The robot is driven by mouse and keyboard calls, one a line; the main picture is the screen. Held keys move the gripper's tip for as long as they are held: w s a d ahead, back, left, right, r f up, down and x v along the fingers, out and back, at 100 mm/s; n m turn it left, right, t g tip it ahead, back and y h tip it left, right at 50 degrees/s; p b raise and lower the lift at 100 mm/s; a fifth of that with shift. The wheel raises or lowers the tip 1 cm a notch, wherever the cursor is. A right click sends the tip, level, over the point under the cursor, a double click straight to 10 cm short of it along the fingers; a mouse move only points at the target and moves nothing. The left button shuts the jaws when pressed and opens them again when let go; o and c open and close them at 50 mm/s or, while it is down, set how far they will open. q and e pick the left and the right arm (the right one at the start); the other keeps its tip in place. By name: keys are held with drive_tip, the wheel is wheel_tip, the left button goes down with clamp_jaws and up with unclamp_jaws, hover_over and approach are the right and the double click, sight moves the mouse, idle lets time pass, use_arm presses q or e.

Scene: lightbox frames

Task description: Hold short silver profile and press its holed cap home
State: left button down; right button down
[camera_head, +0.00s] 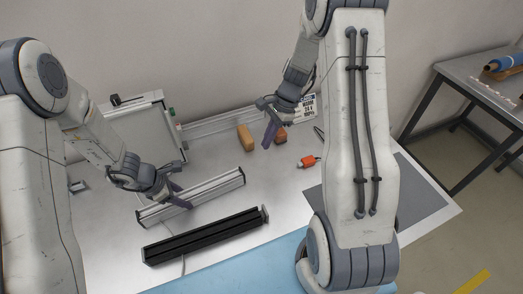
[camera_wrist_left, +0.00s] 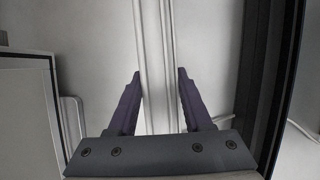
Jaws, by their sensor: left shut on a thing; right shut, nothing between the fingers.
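A short silver profile (camera_head: 208,194) lies on the light table, running from lower left to upper right. My left gripper (camera_head: 178,197) is shut on it near its left part. In the left wrist view the profile (camera_wrist_left: 156,60) runs upright between the two fingers (camera_wrist_left: 156,98). My right gripper (camera_head: 268,143) is shut and empty, raised behind the profile's right end and apart from it. A black profile (camera_head: 200,237) lies in front, roughly parallel, with a small grey end piece (camera_head: 265,213) at its right end. I cannot make out a holed cap on the silver profile.
A yellow-brown block (camera_head: 245,138), an orange block (camera_head: 281,134) and an orange-red tool (camera_head: 309,161) lie towards the back. A pale framed panel (camera_head: 140,128) stands at the back left. A blue mat (camera_head: 235,272) lies in front; a dark grey mat (camera_head: 416,185) lies right.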

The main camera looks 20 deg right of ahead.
idle(0.4)
use_arm(q)
drive_tip(key=shift+c, duration=1.2)
unclamp_jaws()
